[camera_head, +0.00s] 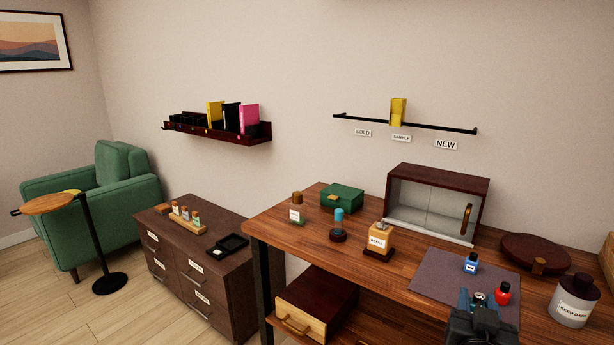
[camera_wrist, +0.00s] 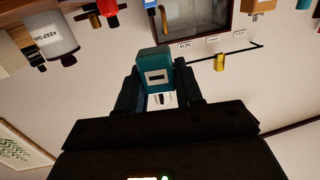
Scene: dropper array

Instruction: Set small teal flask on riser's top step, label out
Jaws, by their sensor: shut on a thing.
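The small teal flask (camera_wrist: 153,60) is between the fingers of my gripper (camera_wrist: 159,82) in the wrist view. Its white label with a dark mark faces the wrist camera. My gripper is shut on it. In the head view my gripper (camera_head: 480,310) is at the lower right, in front of the desk mat (camera_head: 435,278), and a bit of the flask (camera_head: 463,298) shows there, mostly hidden by the gripper. I cannot pick out a stepped riser for certain.
A blue bottle (camera_head: 471,263) and a red bottle (camera_head: 502,293) stand on the mat. A white-and-black jar (camera_head: 574,300) stands to the right. A glass-fronted cabinet (camera_head: 430,205), a refill bottle (camera_head: 380,240) and a green box (camera_head: 342,198) occupy the desk. The mat's left part is clear.

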